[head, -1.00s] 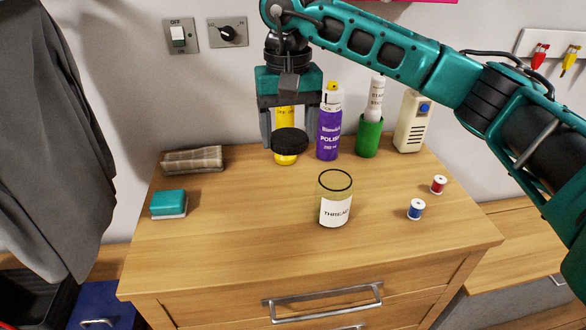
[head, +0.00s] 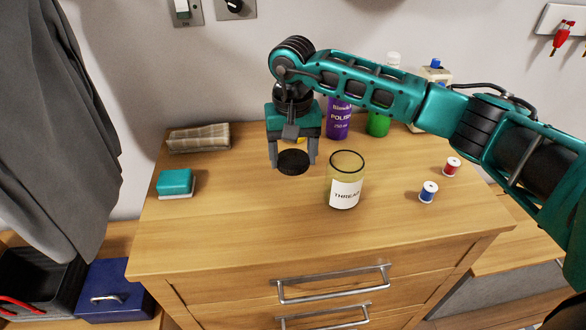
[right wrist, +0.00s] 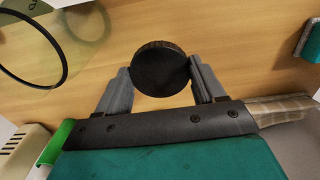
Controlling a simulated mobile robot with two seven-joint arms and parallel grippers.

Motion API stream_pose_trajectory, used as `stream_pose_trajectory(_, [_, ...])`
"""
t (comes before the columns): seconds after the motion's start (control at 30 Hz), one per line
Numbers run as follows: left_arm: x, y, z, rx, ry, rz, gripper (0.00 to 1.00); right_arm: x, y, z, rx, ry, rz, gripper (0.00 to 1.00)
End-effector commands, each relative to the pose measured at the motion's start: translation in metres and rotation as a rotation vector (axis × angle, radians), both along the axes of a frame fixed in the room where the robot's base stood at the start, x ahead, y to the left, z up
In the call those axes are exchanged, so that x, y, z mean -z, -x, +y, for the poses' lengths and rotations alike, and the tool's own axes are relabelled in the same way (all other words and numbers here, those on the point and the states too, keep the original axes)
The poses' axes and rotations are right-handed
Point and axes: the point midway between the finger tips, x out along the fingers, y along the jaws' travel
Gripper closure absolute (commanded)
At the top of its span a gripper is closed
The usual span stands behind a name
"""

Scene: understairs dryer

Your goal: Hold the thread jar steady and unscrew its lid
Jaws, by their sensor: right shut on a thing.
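The thread jar (head: 345,188) stands upright and open-topped on the wooden dresser top, its white THREAD label facing me. It also shows in the right wrist view (right wrist: 72,28), at the upper left. My right gripper (head: 293,160) is shut on the black round lid (head: 293,163), which also shows between its fingers in the right wrist view (right wrist: 160,70). The lid is apart from the jar, to its left, and seems to be held above the dresser top. My left gripper is not in view, and nothing is holding the jar.
The dresser top (head: 235,235) is clear at front left. A teal-and-white block (head: 175,183) and a folded cloth (head: 198,138) lie at left. Blue (head: 428,192) and red (head: 451,167) spools stand at right. Behind my arm are a purple polish can (head: 338,120) and a green holder (head: 378,124).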

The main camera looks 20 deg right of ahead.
Motion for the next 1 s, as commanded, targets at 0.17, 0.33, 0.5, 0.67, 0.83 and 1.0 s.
stream_pose_trajectory(0.17, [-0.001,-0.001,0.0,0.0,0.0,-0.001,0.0,0.013,0.0,0.0,0.0,0.0,0.002,0.68])
stream_pose_trajectory(0.33, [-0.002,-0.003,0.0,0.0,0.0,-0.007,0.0,0.038,0.001,0.0,0.001,0.0,0.003,0.68])
stream_pose_trajectory(0.5, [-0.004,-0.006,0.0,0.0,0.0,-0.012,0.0,0.047,0.0,0.0,-0.001,0.0,-0.001,0.68])
stream_pose_trajectory(0.67, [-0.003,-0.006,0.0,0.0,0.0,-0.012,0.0,0.047,0.0,0.0,-0.001,0.0,-0.001,0.68])
stream_pose_trajectory(0.83, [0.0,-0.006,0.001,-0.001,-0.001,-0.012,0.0,0.05,0.0,0.0,0.0,0.0,-0.001,0.28])
stream_pose_trajectory(1.0, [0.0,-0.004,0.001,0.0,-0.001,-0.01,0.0,0.05,0.0,0.0,0.0,0.0,-0.001,0.11])
